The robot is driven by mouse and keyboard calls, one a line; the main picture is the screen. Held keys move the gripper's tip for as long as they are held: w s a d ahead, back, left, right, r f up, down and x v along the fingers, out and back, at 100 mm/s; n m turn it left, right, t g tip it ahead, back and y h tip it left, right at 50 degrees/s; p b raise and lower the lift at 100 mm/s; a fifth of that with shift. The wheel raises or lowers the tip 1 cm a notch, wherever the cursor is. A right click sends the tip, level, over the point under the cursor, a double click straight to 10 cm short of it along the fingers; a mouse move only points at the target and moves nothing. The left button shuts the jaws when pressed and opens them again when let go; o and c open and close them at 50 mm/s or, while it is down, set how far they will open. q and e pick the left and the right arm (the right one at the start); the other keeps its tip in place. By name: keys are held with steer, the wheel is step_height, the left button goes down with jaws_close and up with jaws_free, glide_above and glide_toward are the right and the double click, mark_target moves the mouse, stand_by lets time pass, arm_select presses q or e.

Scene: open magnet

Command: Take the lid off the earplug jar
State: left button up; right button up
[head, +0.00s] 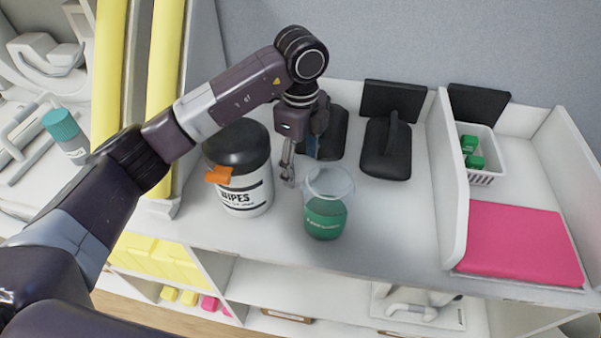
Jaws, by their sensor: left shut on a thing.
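A clear jar with a green lower part and faint white lettering (325,217) stands upright on the white shelf top. I take it for the earplug jar, but its label is too small to read. Its round clear rim faces up, and I cannot tell whether a lid sits on it. My left gripper (288,176) points down just left of the jar's rim, between it and the wipes tub. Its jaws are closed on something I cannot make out. A dark part and a thin blue strip show beside the fingers. My right gripper is not in view.
A white wipes tub (247,192) with a black lid and orange tab stands close left. Black holders (388,150) stand behind the jar. A white divider (452,190), pink pad (522,243) and white basket (482,180) are to the right. Shelf space right of the jar is clear.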

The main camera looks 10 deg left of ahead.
mark_target(301, 178)
arm_select(q)
steer(key=shift+f+p, duration=0.6)
steer(key=shift+f, duration=1.65)
steer(key=shift+f, duration=0.1)
steer(key=o, duration=1.3)
